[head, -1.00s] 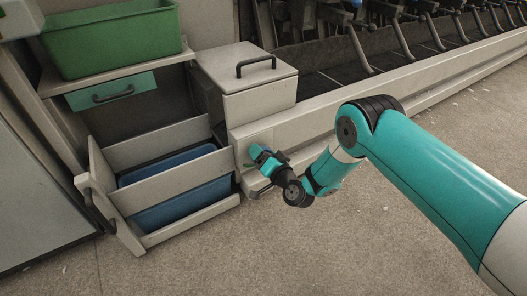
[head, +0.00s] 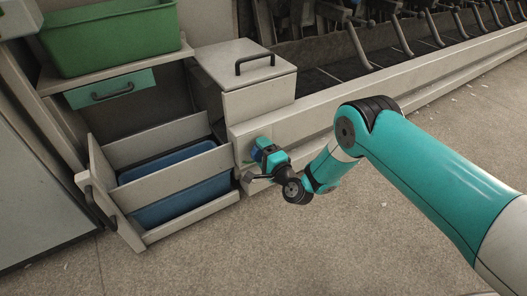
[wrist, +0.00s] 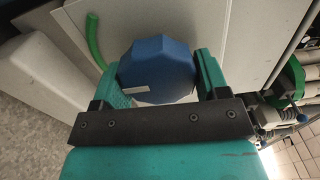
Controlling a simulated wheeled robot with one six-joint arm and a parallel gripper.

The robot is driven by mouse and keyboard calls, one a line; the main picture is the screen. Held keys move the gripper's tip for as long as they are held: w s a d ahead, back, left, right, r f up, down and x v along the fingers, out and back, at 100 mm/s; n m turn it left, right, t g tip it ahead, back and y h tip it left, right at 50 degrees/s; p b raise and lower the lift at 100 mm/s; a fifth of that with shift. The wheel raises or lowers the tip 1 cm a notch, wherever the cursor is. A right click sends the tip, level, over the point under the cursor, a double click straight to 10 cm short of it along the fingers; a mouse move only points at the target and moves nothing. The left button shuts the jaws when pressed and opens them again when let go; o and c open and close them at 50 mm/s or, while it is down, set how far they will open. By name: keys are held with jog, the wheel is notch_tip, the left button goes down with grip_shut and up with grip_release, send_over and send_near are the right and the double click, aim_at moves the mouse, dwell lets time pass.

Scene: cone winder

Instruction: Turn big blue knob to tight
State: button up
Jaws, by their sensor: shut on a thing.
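The big blue knob (wrist: 158,70) is a faceted, many-sided disc in the wrist view, with a small white mark on its lower left. My gripper (wrist: 161,62) has one teal finger on each side of it and is shut on it. In the head view my gripper (head: 264,152) is at the front of the low beige housing, and only a little blue of the knob shows beside it. A green curved mark (wrist: 95,40) lies on the pale panel, up and left of the knob and apart from the white mark.
An open beige drawer (head: 175,172) holding a blue bin (head: 180,200) stands left of my gripper. A lidded box (head: 245,70) sits above. A green tub (head: 110,40) is on the shelf at upper left. The floor at right is clear.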

jog(key=shift+w+d+m, duration=0.2)
jog(key=shift+m, duration=0.5)
jog(key=o, duration=0.9)
jog(key=shift+s+a, duration=0.1)
